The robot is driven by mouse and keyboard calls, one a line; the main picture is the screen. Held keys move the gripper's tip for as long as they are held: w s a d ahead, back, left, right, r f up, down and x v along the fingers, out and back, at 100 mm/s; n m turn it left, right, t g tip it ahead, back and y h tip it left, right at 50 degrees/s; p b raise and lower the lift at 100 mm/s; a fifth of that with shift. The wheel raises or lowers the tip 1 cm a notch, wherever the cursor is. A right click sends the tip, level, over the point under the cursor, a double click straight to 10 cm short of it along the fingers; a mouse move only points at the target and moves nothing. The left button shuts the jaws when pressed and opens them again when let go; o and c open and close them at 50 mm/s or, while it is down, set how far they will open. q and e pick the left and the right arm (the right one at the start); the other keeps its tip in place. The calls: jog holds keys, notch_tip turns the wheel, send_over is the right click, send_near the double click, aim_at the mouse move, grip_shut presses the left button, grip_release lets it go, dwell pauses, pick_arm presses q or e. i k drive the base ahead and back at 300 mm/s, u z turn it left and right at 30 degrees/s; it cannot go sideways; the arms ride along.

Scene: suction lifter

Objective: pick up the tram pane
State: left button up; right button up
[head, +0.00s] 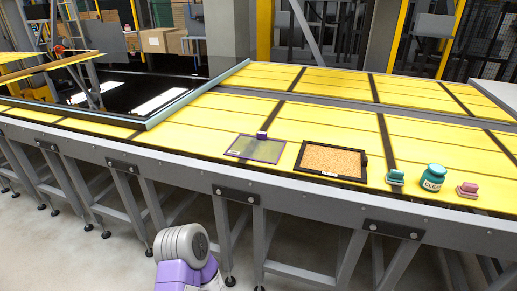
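A small see-through pane with a purple frame (240,153) lies flat on the yellow table near its front edge; it looks like the tram pane, though no label shows. A small purple block (262,134) sits at its back edge. A framed panel with a grainy orange face (331,159) lies to its right. A teal handled tool (395,177) and a pink handled tool (467,190) stand farther right, like suction lifters. Neither of my grippers is in view; only a purple and grey part of my arm shows at the bottom.
A large dark glossy sheet (120,92) lies at the back left beside a grey-green rail (205,91). The yellow table top (330,118) behind the panes is clear.

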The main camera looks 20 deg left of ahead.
aim_at(260, 148)
jog(key=z, duration=0.6)
jog(key=i, duration=0.85)
jog(key=u, duration=1.85)
